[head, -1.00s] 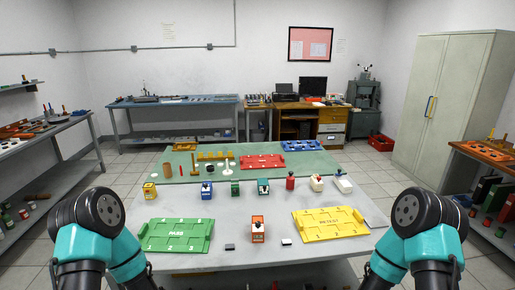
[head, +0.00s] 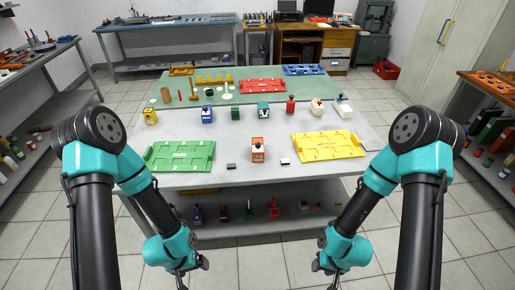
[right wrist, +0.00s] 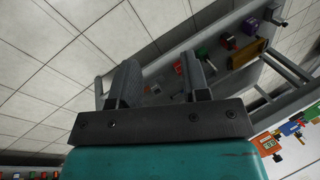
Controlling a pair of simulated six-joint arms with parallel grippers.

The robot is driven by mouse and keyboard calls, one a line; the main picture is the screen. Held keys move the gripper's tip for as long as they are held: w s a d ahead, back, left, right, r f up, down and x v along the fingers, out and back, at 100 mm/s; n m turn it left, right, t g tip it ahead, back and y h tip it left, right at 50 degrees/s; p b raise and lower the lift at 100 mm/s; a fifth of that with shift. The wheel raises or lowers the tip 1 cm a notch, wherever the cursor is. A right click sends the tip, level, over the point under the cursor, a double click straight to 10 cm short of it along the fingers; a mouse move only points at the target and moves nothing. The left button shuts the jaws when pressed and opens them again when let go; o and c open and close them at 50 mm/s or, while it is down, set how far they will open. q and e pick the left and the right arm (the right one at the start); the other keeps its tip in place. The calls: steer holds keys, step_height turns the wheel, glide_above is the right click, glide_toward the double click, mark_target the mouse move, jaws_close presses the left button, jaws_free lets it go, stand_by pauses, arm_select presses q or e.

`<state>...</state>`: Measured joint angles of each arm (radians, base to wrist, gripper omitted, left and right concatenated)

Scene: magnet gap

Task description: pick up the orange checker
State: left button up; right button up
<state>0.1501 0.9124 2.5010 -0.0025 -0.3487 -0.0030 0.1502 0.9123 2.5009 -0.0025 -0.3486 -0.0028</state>
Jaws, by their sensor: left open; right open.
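The orange checker (head: 258,150) is a small upright orange block with a pale face, standing near the table's front edge between the green and yellow trays. It also appears at the lower right of the right wrist view (right wrist: 269,144). My left gripper (head: 183,282) and my right gripper (head: 332,280) hang low in front of the table, well short of the checker, near the bottom edge of the head view. In the right wrist view my right gripper (right wrist: 162,80) is open with nothing between its fingers.
A green PASS tray (head: 181,157) lies left of the checker, a yellow tray (head: 328,146) right. A dark block (head: 231,166) and a white-topped block (head: 285,161) lie close by. Several coloured items stand in a row behind. The table's lower shelf (head: 240,222) holds more items.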

stand_by(0.4)
steer(key=o, duration=0.9)
steer(key=shift+w, duration=0.1)
